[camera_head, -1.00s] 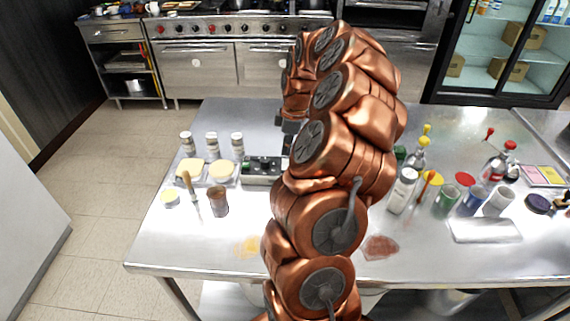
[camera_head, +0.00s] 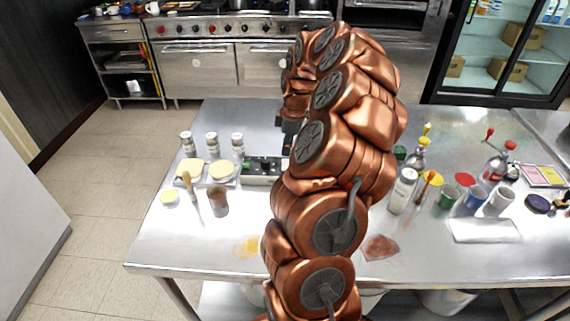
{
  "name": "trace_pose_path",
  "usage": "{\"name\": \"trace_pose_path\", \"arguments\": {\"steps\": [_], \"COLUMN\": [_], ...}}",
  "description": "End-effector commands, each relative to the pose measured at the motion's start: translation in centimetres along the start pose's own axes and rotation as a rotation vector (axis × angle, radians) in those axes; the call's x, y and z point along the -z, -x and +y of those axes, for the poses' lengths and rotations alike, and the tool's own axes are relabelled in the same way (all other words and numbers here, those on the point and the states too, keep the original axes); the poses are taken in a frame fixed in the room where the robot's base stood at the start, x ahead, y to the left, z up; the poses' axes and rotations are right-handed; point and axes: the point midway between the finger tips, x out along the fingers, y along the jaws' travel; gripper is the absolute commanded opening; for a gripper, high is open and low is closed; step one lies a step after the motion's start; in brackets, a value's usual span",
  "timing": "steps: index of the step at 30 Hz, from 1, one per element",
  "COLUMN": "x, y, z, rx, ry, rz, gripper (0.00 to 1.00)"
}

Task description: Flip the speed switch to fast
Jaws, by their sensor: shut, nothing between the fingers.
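A low box with a dark green top and small pale details (camera_head: 262,169) sits on the steel table. It may be the panel that carries the speed switch, but the switch and its setting are too small to tell. My gripper (camera_head: 289,138) is a dark shape at the end of my copper arm, just above and beside the right end of this box. It is shut and holds nothing that I can see. Its fingertips are mostly hidden by my arm, so I cannot tell whether they touch the box. My arm also hides what lies to the right of the box.
Bottles (camera_head: 402,190), coloured cups (camera_head: 475,200) and a silver tray (camera_head: 484,229) stand right. The table's front left (camera_head: 175,240) is clear.

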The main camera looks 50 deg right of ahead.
Motion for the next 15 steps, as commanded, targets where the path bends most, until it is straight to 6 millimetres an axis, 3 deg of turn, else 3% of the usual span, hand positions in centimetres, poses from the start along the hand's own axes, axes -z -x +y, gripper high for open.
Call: {"name": "trace_pose_path", "arguments": {"steps": [15], "x": [-0.1], "y": [-0.61], "z": [0.0], "rx": [0.0], "ry": [0.0], "rz": [0.0], "gripper": [0.0]}}
